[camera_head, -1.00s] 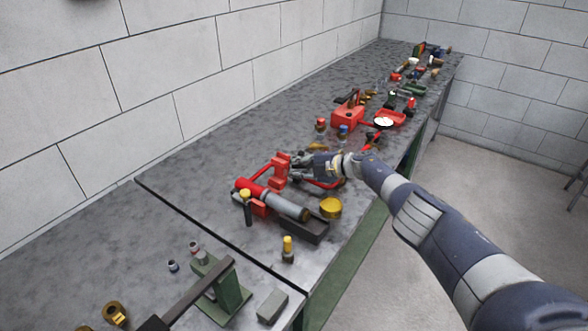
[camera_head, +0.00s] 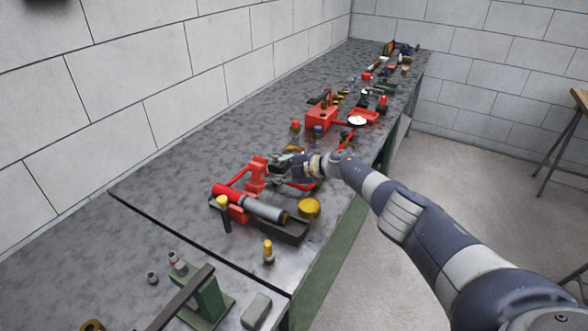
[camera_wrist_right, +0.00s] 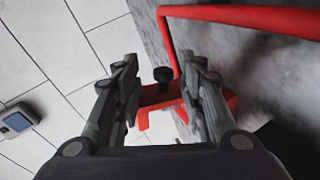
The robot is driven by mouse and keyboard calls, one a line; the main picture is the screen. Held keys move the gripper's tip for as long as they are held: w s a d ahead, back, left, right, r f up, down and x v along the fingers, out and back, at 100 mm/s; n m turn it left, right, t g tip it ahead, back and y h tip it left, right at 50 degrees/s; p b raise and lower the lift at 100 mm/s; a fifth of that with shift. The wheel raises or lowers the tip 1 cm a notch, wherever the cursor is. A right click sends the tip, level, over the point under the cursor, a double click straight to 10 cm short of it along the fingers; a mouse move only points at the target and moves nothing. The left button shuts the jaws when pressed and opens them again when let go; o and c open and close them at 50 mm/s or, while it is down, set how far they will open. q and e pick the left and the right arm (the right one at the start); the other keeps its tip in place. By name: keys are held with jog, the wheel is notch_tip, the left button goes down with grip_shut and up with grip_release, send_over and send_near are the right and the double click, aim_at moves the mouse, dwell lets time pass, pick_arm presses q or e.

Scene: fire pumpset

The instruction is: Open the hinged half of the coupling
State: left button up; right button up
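A red clamp-like part (camera_head: 256,174) stands upright on the bench, joined to red bars. Beside it lies a cylinder with a red end and grey body (camera_head: 264,208). I cannot make out for sure which part is the coupling's hinged half. My right gripper (camera_head: 274,170) is right at the clamp-like part, on its right side. In the right wrist view my gripper (camera_wrist_right: 162,66) has its fingers spread. A red bracket (camera_wrist_right: 157,98) with a black knob (camera_wrist_right: 163,74) shows between and beyond them. I cannot tell whether a finger touches it. My left gripper is not in view.
A red bar (camera_wrist_right: 250,17) crosses the top of the wrist view. Near the cylinder stand a yellow cap (camera_head: 309,207) and a yellow-topped part (camera_head: 268,250). A red box (camera_head: 321,118) and a red tray (camera_head: 364,116) lie farther along. The bench's wall side is clear.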

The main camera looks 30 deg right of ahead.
jog(key=v, duration=1.1)
jog(key=shift+s, duration=0.2)
jog(key=shift+d+f, duration=0.1)
